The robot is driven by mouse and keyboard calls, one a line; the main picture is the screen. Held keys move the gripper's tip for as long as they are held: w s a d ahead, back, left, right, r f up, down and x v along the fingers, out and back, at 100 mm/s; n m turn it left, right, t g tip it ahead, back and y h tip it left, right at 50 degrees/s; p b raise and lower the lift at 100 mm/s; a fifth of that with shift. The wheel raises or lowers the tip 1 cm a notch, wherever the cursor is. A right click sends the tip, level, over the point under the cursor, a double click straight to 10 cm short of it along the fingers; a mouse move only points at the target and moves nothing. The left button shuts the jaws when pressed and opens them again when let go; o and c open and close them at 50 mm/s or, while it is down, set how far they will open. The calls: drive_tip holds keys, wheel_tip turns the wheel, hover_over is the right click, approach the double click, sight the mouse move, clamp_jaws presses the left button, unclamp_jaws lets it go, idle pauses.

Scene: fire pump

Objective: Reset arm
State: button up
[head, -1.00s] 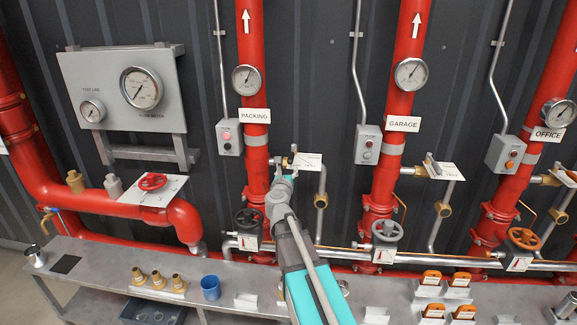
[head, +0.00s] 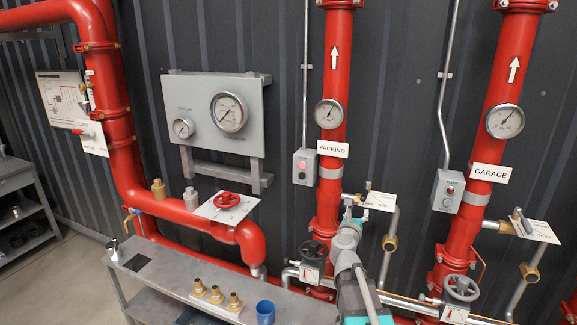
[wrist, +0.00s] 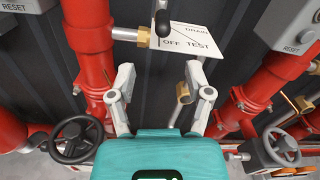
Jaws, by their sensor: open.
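My gripper (wrist: 162,90) is open in the wrist view, its two fingers spread with nothing between them. Beyond the fingertips is a white drain plate (wrist: 185,38) marked OFF and TEST, with a dark-knobbed lever (wrist: 163,22) and a brass fitting in front of it. In the head view my gripper (head: 352,210) is in front of the red PACKING pipe (head: 333,90), just below and left of its drain plate (head: 380,201). The fingertips are small there, and my arm hides part of the lower pipe.
A black handwheel (head: 312,253) is just left of my arm and a grey handwheel (head: 460,288) is to the right. A bench (head: 180,275) below carries brass fittings (head: 216,294) and a blue cup (head: 265,312). A gauge panel (head: 213,118) is on the wall to the left.

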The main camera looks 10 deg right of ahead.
drive_tip(key=a+n+t+y, duration=0.2)
drive_tip(key=a+n+y, duration=0.7)
drive_tip(key=n, duration=0.4)
drive_tip(key=s+a+f+n+g+y, duration=0.6)
drive_tip(key=a+f+n, duration=0.45)
drive_tip(key=n, duration=0.55)
drive_tip(key=s+d+f+n+g+h, duration=0.2)
drive_tip(key=s+f+n+g+h, duration=0.1)
drive_tip(key=s, duration=0.5)
drive_tip(key=s+d+f+n+g+h, duration=0.2)
drive_tip(key=s+f+n+g+h, duration=0.1)
drive_tip(key=s+f+n+g, duration=0.2)
drive_tip(key=s+n+g, duration=0.2)
drive_tip(key=s+g, duration=0.1)
drive_tip(key=s, duration=0.1)
drive_tip(key=shift+d+n+g, duration=0.3)
drive_tip(key=shift+d, duration=0.05)
drive_tip(key=shift+f, duration=0.1)
